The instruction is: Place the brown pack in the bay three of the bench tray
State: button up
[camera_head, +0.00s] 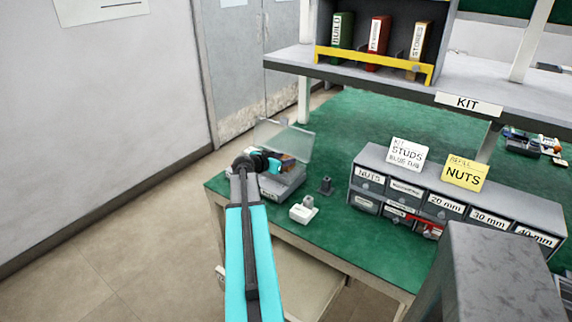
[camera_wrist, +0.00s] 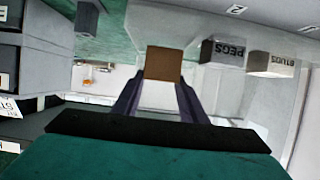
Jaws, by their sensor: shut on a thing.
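The brown pack (camera_wrist: 164,62) is between the fingertips of my gripper (camera_wrist: 163,80) in the wrist view, and the gripper is shut on it. The grey bench tray (camera_head: 287,187) with a raised clear lid stands at the left end of the green bench in the head view. My gripper (camera_head: 273,163) is over the tray there, and my arm hides part of it. In the wrist view the tray's rim (camera_wrist: 272,22) shows upside down, with numbers 2 and 3. Blocks marked PEGS (camera_wrist: 222,52) and STUDS (camera_wrist: 272,64) are beside the pack. I cannot tell how high the pack is.
A white block (camera_head: 302,211) and a small dark fixture (camera_head: 326,186) are right of the tray. A labelled drawer unit (camera_head: 440,205) stands farther right. A shelf (camera_head: 380,83) with binders hangs above the bench.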

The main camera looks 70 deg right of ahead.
dwell(0.3)
jog(key=shift+s+d+p, duration=0.2)
jog(key=shift+d+p, duration=0.1)
jog(key=shift+d, duration=0.35)
jog(key=shift+f+p, duration=0.65)
jog(key=shift+f, duration=1.2)
jog(key=shift+f, duration=0.1)
jog(key=o, duration=1.1)
jog(key=shift+a, duration=0.1)
jog(key=b+v, duration=0.3)
jog(key=v, duration=0.9)
